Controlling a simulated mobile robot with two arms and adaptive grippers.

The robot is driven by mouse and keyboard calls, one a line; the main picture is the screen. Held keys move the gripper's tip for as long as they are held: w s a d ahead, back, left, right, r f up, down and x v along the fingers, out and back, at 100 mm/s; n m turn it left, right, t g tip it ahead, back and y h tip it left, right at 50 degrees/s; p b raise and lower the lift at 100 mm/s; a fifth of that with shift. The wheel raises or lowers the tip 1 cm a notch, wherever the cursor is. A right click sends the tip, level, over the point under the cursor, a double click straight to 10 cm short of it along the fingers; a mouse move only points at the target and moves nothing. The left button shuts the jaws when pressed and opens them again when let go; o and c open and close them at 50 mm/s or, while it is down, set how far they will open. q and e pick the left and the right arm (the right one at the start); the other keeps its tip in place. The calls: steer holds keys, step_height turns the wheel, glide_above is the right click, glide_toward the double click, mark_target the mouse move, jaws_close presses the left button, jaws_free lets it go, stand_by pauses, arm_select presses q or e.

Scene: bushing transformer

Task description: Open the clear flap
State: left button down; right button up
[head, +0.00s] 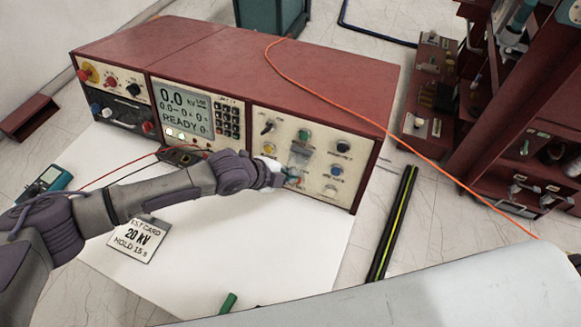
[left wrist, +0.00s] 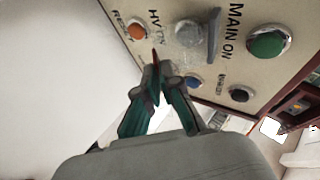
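The clear flap (head: 300,155) is on the right-hand panel of the red console, below a green button. It also shows in the left wrist view as a see-through cover (left wrist: 180,58) with a grey bar along one side, over a pale button marked HV ON. The flap seems to lie down over that button. My left gripper (head: 291,180) is at the lower edge of the flap. In the left wrist view the fingertips (left wrist: 159,68) are together, close to the flap's edge. Whether they touch it I cannot tell. Nothing shows between them. My right gripper is not in view.
The red console (head: 240,55) stands on a white surface (head: 270,260). A green MAIN ON button (left wrist: 267,43), an orange RESET button (left wrist: 137,31) and a blue button (left wrist: 192,82) surround the flap. An orange cable (head: 340,103) crosses the console top. A test card (head: 138,240) lies in front.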

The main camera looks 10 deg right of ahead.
mark_target(292, 157)
arm_select(q)
steer(key=r+g+y+b, duration=0.1)
steer(key=g, duration=0.1)
steer(key=r+n+g+y+b, duration=0.1)
steer(key=g+y, duration=0.1)
steer(key=r+g+y+b, duration=0.1)
steer(key=r+g, duration=0.1)
steer(key=shift+w+d+r+n+y, duration=0.1)
steer(key=shift+w+d+n+y, duration=0.2)
steer(key=shift+d, duration=0.05)
steer(key=shift+w+d+r+n+g+y+b, duration=0.1)
steer(key=shift+w+r+n+g+y+b, duration=0.1)
steer(key=shift+r+g+y+b, duration=0.5)
steer(key=shift+w+d+r+n+g+b, duration=0.15)
steer(key=shift+g+b, duration=0.35)
steer(key=shift+b, duration=0.55)
steer(key=shift+a, duration=0.1)
